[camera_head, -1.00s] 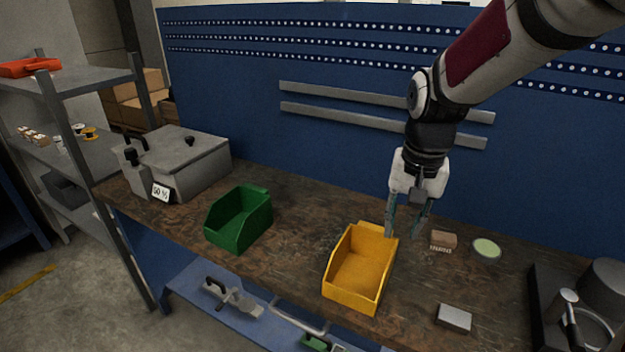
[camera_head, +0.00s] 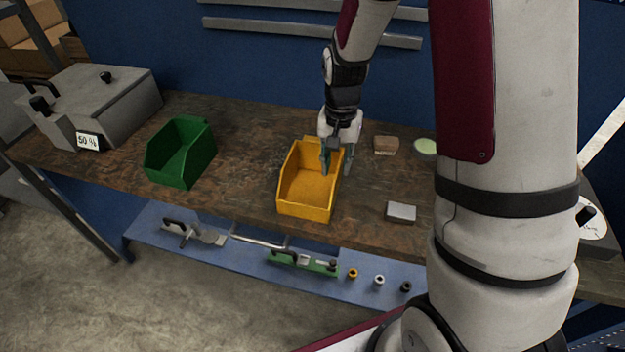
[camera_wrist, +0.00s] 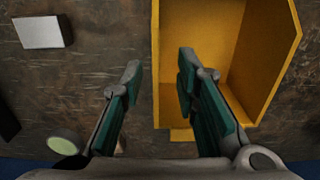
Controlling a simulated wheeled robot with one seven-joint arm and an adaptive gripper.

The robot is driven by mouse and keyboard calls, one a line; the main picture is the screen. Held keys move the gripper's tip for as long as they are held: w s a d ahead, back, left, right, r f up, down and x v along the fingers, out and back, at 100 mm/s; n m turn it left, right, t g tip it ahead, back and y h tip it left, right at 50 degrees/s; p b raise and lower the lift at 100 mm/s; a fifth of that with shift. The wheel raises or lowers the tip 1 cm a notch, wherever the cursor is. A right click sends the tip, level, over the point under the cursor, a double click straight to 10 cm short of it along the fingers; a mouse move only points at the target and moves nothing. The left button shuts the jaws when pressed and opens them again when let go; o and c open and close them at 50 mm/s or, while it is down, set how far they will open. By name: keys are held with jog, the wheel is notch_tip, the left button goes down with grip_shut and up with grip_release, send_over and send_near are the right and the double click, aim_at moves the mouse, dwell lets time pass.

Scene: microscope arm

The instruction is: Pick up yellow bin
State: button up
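The yellow bin (camera_head: 308,188) stands upright on the brown workbench and looks empty. My gripper (camera_head: 335,172) is at the bin's right side wall, near its back end. In the wrist view, my gripper (camera_wrist: 158,75) is open, with one finger over the inside of the yellow bin (camera_wrist: 172,60) and the other outside it. The bin's side wall lies between the two fingers. I see no clear contact between the fingers and the wall.
A green bin (camera_head: 181,152) stands left of the yellow one. A small brown box (camera_head: 386,145), a pale green disc (camera_head: 425,146) and a grey block (camera_head: 401,212) lie to the right. A grey case (camera_head: 108,100) stands far left. The blue panel (camera_head: 270,60) rises behind.

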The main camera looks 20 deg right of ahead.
jog(key=shift+d+f+p, duration=0.15)
jog(key=shift+f+p, duration=0.05)
jog(key=shift+f, duration=1.15)
jog(key=shift+d+f+p, duration=0.1)
jog(key=shift+f+p, duration=0.05)
jog(key=shift+f, duration=1.15)
grip_shut()
